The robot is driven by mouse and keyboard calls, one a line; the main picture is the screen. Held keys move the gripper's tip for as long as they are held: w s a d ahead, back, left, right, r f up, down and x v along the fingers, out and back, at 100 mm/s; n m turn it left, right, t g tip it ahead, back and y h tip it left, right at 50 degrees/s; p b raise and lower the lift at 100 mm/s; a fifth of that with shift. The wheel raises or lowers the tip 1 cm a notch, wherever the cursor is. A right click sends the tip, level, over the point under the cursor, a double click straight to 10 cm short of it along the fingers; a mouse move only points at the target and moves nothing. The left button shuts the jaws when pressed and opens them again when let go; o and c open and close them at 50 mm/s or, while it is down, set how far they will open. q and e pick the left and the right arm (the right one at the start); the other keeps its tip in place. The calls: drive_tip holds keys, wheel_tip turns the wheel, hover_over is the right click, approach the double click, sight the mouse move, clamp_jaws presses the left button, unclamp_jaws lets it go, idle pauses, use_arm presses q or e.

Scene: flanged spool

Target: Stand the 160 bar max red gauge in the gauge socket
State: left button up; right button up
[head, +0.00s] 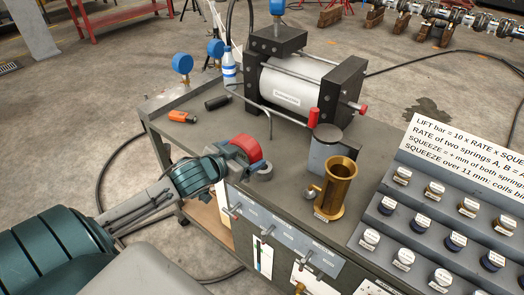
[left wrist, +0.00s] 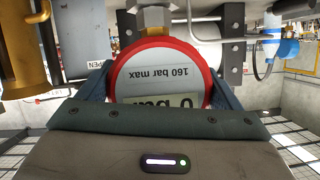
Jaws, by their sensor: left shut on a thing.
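My left gripper (head: 240,158) is shut on the red gauge (head: 245,146), over the near left part of the bench top. In the left wrist view the gauge (left wrist: 160,75) has a red rim and a face reading "160 bar max" upside down, with a "0 bar" display partly hidden by my gripper (left wrist: 160,95). A metal hex fitting (left wrist: 153,20) shows just beyond the rim. A grey ring-shaped part (head: 263,171) shows beside the gauge; I cannot tell whether it is the gauge socket or whether the gauge touches it. My right gripper is not in view.
A brass cylinder (head: 336,190) stands right of the gripper. Behind are a large clamped cylinder (head: 291,88), a bent pipe (head: 250,112) and a blue-capped bottle (head: 229,68). An orange tool (head: 182,117) lies at the left. A rack of labelled springs (head: 440,220) fills the right.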

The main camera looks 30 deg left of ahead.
use_arm(q)
drive_tip(key=f+p+x, duration=0.1)
drive_tip(key=p+x, duration=0.2)
drive_tip(key=x, duration=0.6)
drive_tip(key=shift+d, duration=0.25)
drive_tip(key=o, duration=1.2)
drive_tip(key=shift+f, duration=0.1)
drive_tip(key=shift+c, duration=0.2)
drive_tip(key=shift+s, duration=0.1)
